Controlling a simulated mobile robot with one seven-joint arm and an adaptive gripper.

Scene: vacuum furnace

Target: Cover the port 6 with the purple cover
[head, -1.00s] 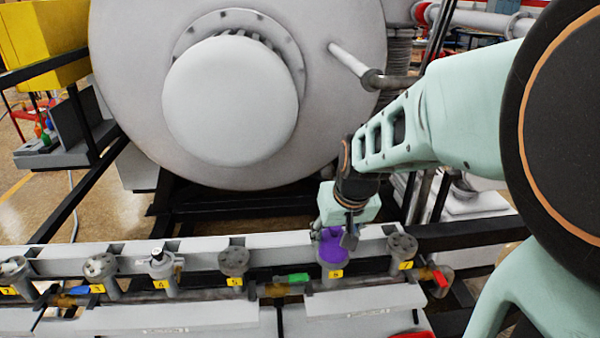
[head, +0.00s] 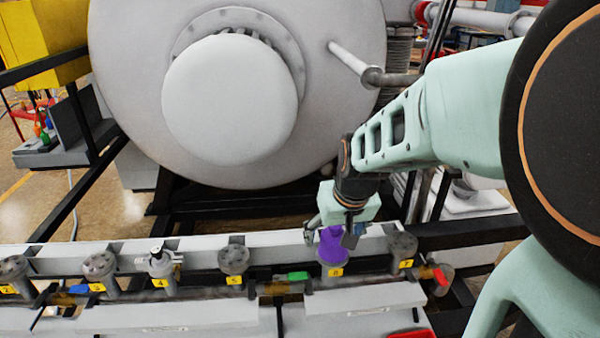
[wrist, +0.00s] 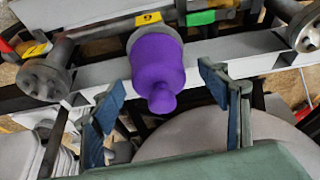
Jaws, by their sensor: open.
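The purple cover (head: 333,246) sits on port 6 (head: 338,277), over its top, in the head view. In the wrist view the purple cover (wrist: 156,68) is on the port beside the yellow label reading 6 (wrist: 149,17), with its knob pointing toward my gripper. My gripper (head: 330,234) is just above the cover in the head view. In the wrist view its two fingers (wrist: 167,110) are spread wide on either side of the knob, apart from it. The gripper is open and empty.
Port 5 (head: 234,260) stands to the left and port 7 (head: 402,249) to the right on the same rail. A green valve handle (head: 298,276) and a red one (head: 440,276) are close by. The large furnace door (head: 230,100) is behind.

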